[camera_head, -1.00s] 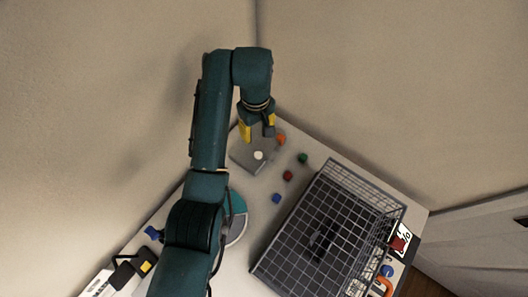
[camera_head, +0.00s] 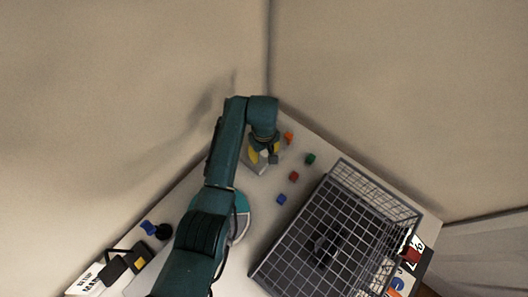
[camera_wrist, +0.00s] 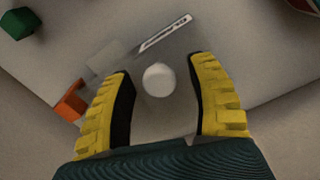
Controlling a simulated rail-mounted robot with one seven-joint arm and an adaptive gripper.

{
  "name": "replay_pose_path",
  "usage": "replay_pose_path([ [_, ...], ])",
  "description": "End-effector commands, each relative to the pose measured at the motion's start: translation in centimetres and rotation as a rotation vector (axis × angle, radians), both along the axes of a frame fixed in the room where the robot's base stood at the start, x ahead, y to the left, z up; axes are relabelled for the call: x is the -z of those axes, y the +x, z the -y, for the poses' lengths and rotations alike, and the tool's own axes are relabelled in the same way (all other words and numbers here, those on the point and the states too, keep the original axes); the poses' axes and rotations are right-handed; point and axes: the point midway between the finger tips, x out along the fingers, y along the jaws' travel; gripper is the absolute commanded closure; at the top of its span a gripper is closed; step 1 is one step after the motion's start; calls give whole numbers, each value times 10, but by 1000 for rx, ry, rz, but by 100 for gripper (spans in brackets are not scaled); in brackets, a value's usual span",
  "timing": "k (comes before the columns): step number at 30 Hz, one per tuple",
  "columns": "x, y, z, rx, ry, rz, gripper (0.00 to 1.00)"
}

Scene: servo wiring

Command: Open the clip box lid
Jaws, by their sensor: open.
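The clip box is a flat grey box (camera_head: 252,166) at the far corner of the table. In the wrist view its grey lid (camera_wrist: 150,112) carries a round white knob (camera_wrist: 158,79) and a printed label strip. My gripper (camera_head: 264,152) is over the box, pointing down, with its yellow fingers spread. In the wrist view my gripper (camera_wrist: 160,80) is open, with one finger on each side of the knob and visible gaps between. The lid looks shut. My gripper and arm hide part of the box in the head view.
Small orange (camera_head: 288,137), green (camera_head: 310,159), red (camera_head: 294,176) and blue (camera_head: 281,199) blocks lie right of the box. A large wire basket (camera_head: 335,232) stands farther right. A teal round thing (camera_head: 241,215) is partly behind my arm. The orange block is close beside one finger.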

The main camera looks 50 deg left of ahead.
Motion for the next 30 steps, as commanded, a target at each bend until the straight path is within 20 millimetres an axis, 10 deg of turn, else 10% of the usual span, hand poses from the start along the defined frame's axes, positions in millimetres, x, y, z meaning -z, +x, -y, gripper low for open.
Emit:
replay_pose_path([
  [6, 0, 0, 0, 0, 0, 0, 42],
  [15, 0, 0, 0, 0, 0, 0, 99],
  [30, -4, 1, 2, 7, 1, -1, 100],
])
